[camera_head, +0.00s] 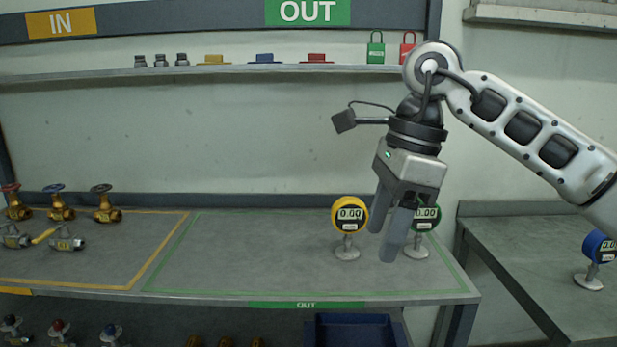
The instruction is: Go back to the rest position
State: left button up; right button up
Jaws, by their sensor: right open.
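My right gripper (391,232) comes in from the right and points down over the right part of the OUT zone. Its fingers are apart and I see nothing between them. A yellow gauge (349,216) reading 0.00 stands upright on the bench just left of the fingers. A green gauge (427,217) stands behind the gripper and is partly hidden by it. Several gate valves, such as a brass one with a dark handwheel (106,205), stand in the IN zone at the left. My left gripper does not show.
The bench (240,250) is clear between the IN zone and the yellow gauge. A shelf (225,71) above holds small fittings, coloured parts and padlocks. A blue gauge (597,248) stands on the right side table (520,260). A blue bin (355,330) sits below.

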jog(key=s+a+f+m+g+y, duration=0.2)
jog(key=s+a+f+m+y, duration=0.15)
jog(key=a+y, duration=0.45)
jog(key=s+a+f+m+g+y, duration=0.2)
jog(key=a+m+g+y, duration=0.15)
jog(key=a+y, duration=0.5)
jog(key=w+d+f+m+t+h, duration=0.35)
jog(key=d+f+m+t, duration=0.3)
jog(key=m+t, duration=0.8)
jog(key=w+d+f+m+t+h, duration=0.2)
jog(key=d+f+m+t+h, duration=0.4)
jog(key=m, duration=1.3)
jog(key=s+d+f+m+g+h, duration=0.2)
jog(key=s+f, duration=0.6)
jog(key=f, duration=0.4)
jog(key=s+d+f+m+g+h, duration=0.2)
jog(key=s+d+f+m+h, duration=0.2)
jog(key=s+d+f+m, duration=0.3)
notch_tip(320, 180, down, 5)
jog(key=shift+s+d+f+m+h, duration=0.15)
jog(key=shift+s+m+h, duration=0.25)
jog(key=shift+m, duration=0.65)
